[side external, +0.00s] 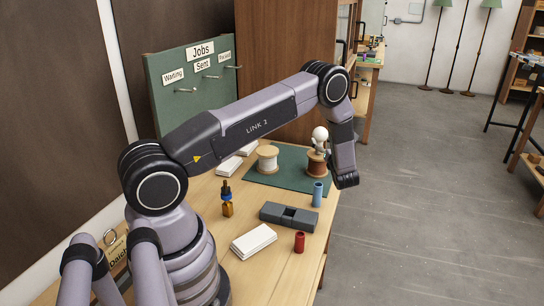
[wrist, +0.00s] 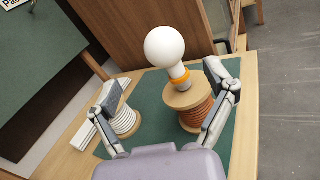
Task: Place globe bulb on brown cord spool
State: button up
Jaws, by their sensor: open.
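The globe bulb (wrist: 167,50) is a white ball with an orange collar. It stands on the top disc of the brown cord spool (wrist: 197,112), and it also shows in the side view (side external: 320,133) above that spool (side external: 315,165). My gripper (wrist: 168,84) is open, with one finger on each side of the bulb and a wide gap to it on the left. The right finger is close beside the brown spool's rim; I cannot tell whether it touches. In the side view my fingers are small and hard to separate from the bulb.
A white cord spool (side external: 267,158) stands left of the brown one on the green mat (side external: 283,179). A blue cylinder (side external: 318,193), dark grey block (side external: 289,216), red cylinder (side external: 299,242), amber dropper bottle (side external: 227,200) and white stack (side external: 253,241) stand nearer. A brown cabinet (side external: 275,65) is behind.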

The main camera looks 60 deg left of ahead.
jog(key=s+d+r+n+g+h, duration=0.35)
jog(key=s+r+n, duration=0.4)
jog(key=r, duration=0.35)
jog(key=s+d+r+n+g+h, duration=0.2)
jog(key=s+r+n+g, duration=0.2)
jog(key=s+r+n, duration=0.45)
jog(key=s+d+r+n+t+h, duration=0.3)
jog(key=s+d+n+h, duration=0.1)
jog(key=s+d, duration=0.5)
jog(key=s+d+r+n+t+h, duration=0.3)
jog(key=s+d+h, duration=0.4)
jog(key=s+d, duration=0.3)
jog(key=shift+s+d+r+n+t, duration=0.25)
jog(key=shift+s+r+n+t, duration=0.15)
jog(key=shift+s+n+t, duration=0.25)
